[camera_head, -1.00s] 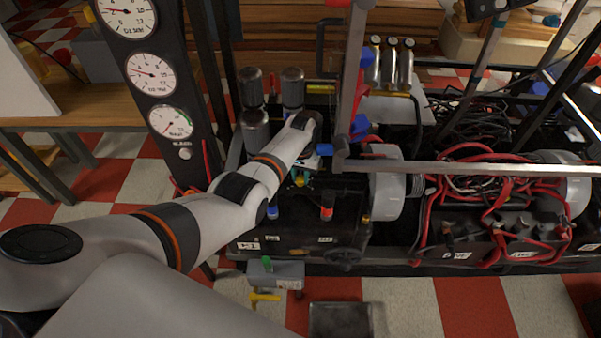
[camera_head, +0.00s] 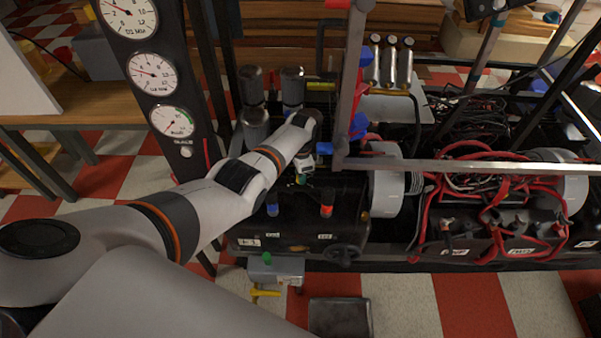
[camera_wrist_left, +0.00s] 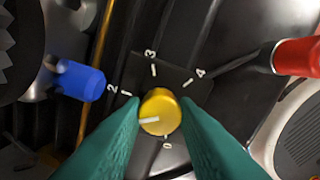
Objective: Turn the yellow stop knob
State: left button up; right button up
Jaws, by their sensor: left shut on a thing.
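The yellow stop knob (camera_wrist_left: 160,112) is a small round knob on a black panel in the left wrist view. A white pointer line on its face points left and slightly down. White marks 2, 3, 4 and 0 surround it; the left finger may cover part of the dial. My left gripper (camera_wrist_left: 161,122) has green fingers on both sides of the knob and is shut on it. In the head view my left gripper (camera_head: 303,178) reaches down to the black panel; the knob cannot be made out there. My right gripper is not in view.
A blue knob (camera_wrist_left: 80,81) and a red knob (camera_wrist_left: 298,57) flank the dial. A grey metal upright (camera_head: 350,90) and crossbar stand just right of my wrist. Metal cylinders (camera_head: 251,85) stand behind it. A gauge column (camera_head: 195,135) is to the left.

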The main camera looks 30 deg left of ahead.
pick_arm(q)
jog(key=m, duration=0.3)
jog(key=shift+m, duration=0.4)
jog(key=m, duration=0.2)
jog(key=shift+m, duration=0.3)
jog(key=m, duration=0.4)
jog(key=shift+m+b, duration=0.3)
jog(key=m, duration=0.5)
jog(key=shift+b, duration=0.3)
jog(key=shift+m, duration=1.1)
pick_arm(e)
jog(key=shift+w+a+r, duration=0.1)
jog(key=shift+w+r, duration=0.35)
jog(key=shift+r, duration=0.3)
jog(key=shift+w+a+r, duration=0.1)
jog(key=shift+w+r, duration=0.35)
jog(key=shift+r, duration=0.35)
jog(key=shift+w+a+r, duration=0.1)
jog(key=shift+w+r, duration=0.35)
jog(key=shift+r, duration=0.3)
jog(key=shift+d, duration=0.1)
pick_arm(q)
jog(key=o, duration=1)
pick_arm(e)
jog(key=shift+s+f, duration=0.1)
pick_arm(q)
jog(key=shift+r, duration=0.1)
